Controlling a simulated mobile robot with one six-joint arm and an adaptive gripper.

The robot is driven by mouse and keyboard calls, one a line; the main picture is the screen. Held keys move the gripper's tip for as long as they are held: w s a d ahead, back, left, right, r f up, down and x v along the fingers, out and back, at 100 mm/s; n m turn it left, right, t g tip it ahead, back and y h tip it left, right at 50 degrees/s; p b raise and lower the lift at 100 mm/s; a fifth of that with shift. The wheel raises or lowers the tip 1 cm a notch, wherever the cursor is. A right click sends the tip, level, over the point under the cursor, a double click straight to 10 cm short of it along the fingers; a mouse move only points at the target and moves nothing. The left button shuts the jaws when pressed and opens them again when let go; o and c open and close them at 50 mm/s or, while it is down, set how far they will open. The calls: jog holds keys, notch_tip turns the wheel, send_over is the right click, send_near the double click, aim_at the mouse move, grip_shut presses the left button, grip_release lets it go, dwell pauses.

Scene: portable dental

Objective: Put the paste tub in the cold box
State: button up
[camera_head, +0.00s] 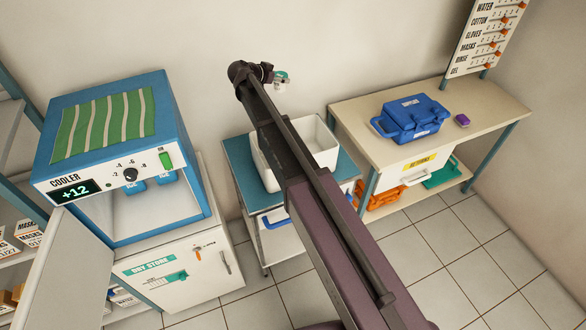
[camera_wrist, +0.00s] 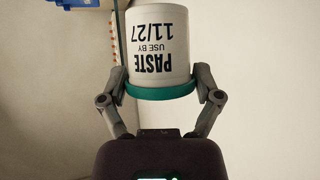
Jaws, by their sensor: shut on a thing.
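The paste tub (camera_wrist: 160,45) is white with a teal band and reads "PASTE USE BY 11/27" upside down in the wrist view. My gripper (camera_wrist: 160,88) is shut on it, with one finger on each side at the teal band. In the head view the tub (camera_head: 281,78) shows small, held up in front of the wall beyond the end of my arm. The blue box labelled COOLER (camera_head: 190,150) stands at the left, with its door (camera_head: 62,275) swung open. Its display reads +12. Two blue ICE packs (camera_head: 134,184) show inside, at the top.
An open white bin (camera_head: 325,148) sits on a teal-topped cart (camera_head: 237,160), partly behind my arm. A blue case (camera_head: 410,118) and a small purple item (camera_head: 462,120) lie on the right bench (camera_head: 490,100). A white DRY STORE cabinet (camera_head: 190,275) stands under the cooler.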

jog(key=s+d+f+m+g+h+b, duration=0.1)
jog(key=s+d+f+b, duration=0.9)
jog(key=f, duration=0.4)
jog(key=shift+d+m+g+b, duration=0.35)
jog(key=shift+d+b, duration=0.55)
jog(key=shift+b, duration=0.5)
jog(key=shift+s+f, duration=0.1)
notch_tip(320, 180, down, 6)
jog(key=b, duration=0.6)
notch_tip(320, 180, down, 4)
jog(key=b, duration=0.4)
jog(key=shift+s+f+b, duration=0.1)
jog(key=shift+f+b, duration=0.3)
jog(key=shift+b, duration=0.2)
